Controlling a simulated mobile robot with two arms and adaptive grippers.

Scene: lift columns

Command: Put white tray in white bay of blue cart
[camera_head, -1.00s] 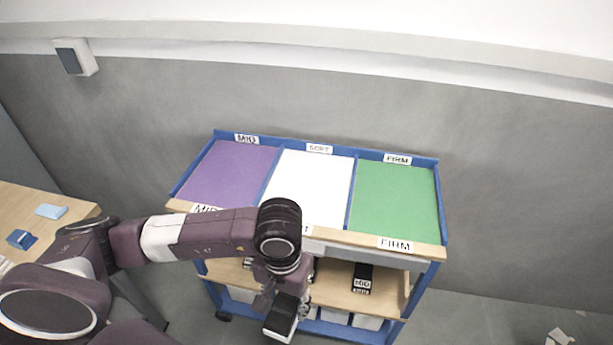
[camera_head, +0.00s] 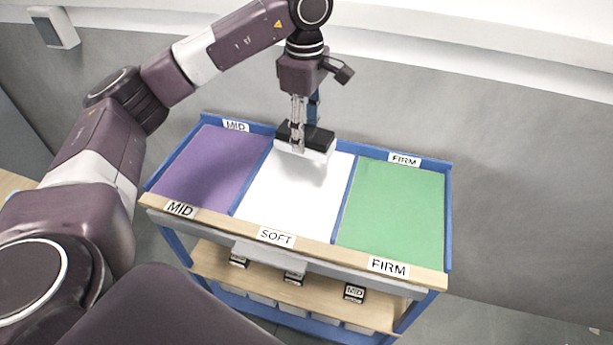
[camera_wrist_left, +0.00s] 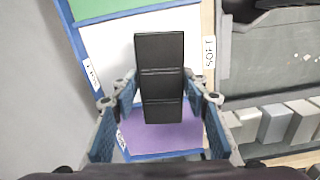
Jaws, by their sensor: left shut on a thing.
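The blue cart (camera_head: 449,225) has three bays on top: purple, white and green. The white bay (camera_head: 290,205) is in the middle, labelled SOFT, and also shows in the wrist view (camera_wrist_left: 108,48). My left gripper (camera_head: 306,128) is shut on the white tray (camera_head: 302,152), which has a black top and a white side. The tray is over the back part of the white bay, with a shadow below it; I cannot tell whether it touches. In the wrist view the tray's black segmented top (camera_wrist_left: 160,50) lies between the fingers. My right gripper is not in view.
The purple bay (camera_head: 215,165) and green bay (camera_head: 393,210) are empty. Blue dividers and a wooden front edge (camera_head: 340,255) bound the bays. Small black labelled boxes (camera_head: 354,292) stand on the lower shelf, with pale bins below. A grey wall is behind the cart.

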